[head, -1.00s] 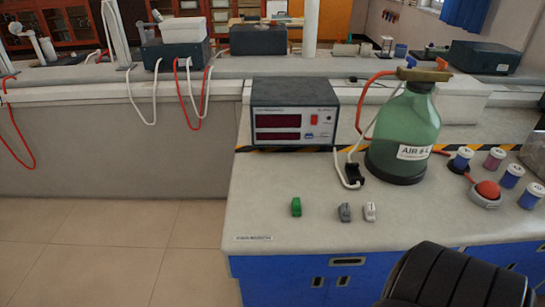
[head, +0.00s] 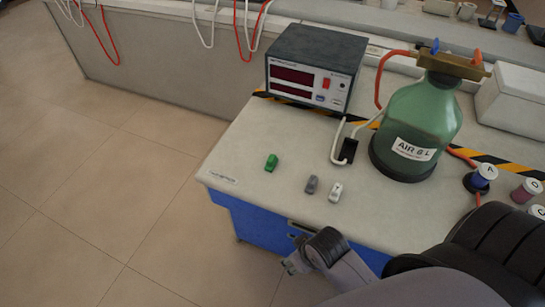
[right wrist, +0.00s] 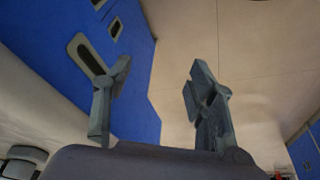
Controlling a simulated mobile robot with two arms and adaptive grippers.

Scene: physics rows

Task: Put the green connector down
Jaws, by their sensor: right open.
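The green connector (head: 271,162) stands on the light bench top (head: 236,150), left of a grey connector (head: 311,184) and a white connector (head: 335,192). Nothing holds it. My right gripper (head: 291,262) is in front of the bench's blue front, below the level of the top and apart from the connectors. In the right wrist view its two fingers (right wrist: 160,95) are spread with nothing between them. My left gripper is in neither view.
A power supply box (head: 312,70) and a green bottle (head: 415,125) stand behind the connectors. A black plug (head: 347,151) on a white cable lies between them. Lidded jars (head: 481,178) stand at the right. The bench's blue front (head: 245,222) faces my right arm.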

